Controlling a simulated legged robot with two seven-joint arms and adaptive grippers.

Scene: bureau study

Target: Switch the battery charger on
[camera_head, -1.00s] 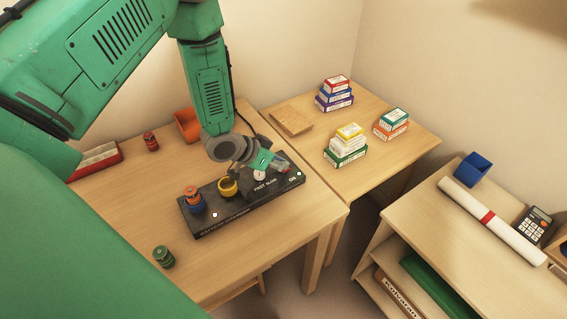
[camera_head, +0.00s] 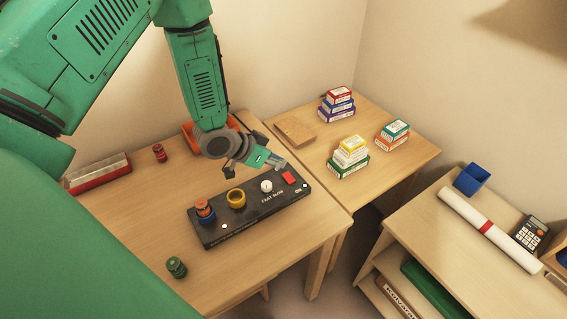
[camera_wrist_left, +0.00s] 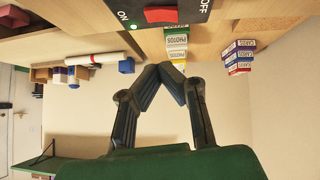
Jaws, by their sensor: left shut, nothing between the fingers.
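The battery charger (camera_head: 250,222) is a long black box on the desk, with a red switch (camera_head: 289,178) near its right end. A white dial (camera_head: 266,186) marked FAST and SLOW sits left of the switch. A small light by ON shows green in the left wrist view (camera_wrist_left: 134,27), where the red switch (camera_wrist_left: 161,15) is at the top edge. A red-orange battery (camera_head: 202,205) stands in the blue socket; the yellow socket (camera_head: 236,198) looks empty. My left gripper (camera_head: 274,161) is shut and empty, just behind and above the switch, apart from it. My right gripper is not in view.
A green battery (camera_head: 176,267) stands at the desk's front left, a red one (camera_head: 159,153) at the back. A red tray (camera_head: 97,174) and an orange bin (camera_head: 188,130) are behind.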

